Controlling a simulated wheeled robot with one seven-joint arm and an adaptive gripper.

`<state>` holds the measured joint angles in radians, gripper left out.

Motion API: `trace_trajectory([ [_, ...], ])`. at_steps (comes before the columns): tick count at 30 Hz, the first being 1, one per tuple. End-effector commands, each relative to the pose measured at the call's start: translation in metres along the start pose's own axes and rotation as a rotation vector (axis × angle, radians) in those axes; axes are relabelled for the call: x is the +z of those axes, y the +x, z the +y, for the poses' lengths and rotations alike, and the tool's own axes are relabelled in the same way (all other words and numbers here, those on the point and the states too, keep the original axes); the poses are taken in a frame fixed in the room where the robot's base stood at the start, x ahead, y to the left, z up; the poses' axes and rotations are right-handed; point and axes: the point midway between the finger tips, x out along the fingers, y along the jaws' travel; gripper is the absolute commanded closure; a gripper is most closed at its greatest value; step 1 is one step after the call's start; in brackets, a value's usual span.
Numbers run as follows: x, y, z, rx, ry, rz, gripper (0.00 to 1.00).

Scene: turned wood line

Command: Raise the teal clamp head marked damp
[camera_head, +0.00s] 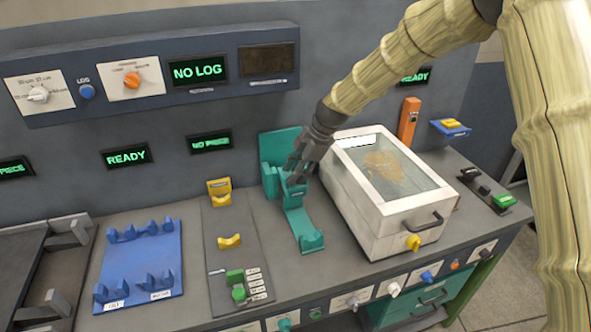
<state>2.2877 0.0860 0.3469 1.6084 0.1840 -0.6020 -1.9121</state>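The teal clamp (308,237) stands on the bench left of the white box. It has a tall upright back (272,150), a head block at the upright and a low cradle at its front end. My gripper (293,178) reaches down from the upper right, with its dark fingers at the teal head. The fingers cover part of the head, and I cannot tell whether they touch it or how far apart they are. No damp marking is readable.
A white box with a glass lid (372,224) stands close right of the clamp. A grey plate with yellow cradles (229,241) and green blocks lies to the left, beside a blue rack (140,262). Displays (198,71) line the back wall; one reads NO LOG.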

Motion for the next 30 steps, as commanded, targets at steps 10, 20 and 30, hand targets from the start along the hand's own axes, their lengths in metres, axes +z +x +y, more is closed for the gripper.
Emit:
trace_trajectory([
  [10, 0.000, 0.005, 0.000, 0.000, -0.001, 0.000, 0.66],
  [20, 0.000, 0.004, 0.000, 0.000, -0.001, 0.000, 1.00],
  [30, 0.011, -0.006, 0.000, -0.023, 0.028, -0.002, 1.00],
])
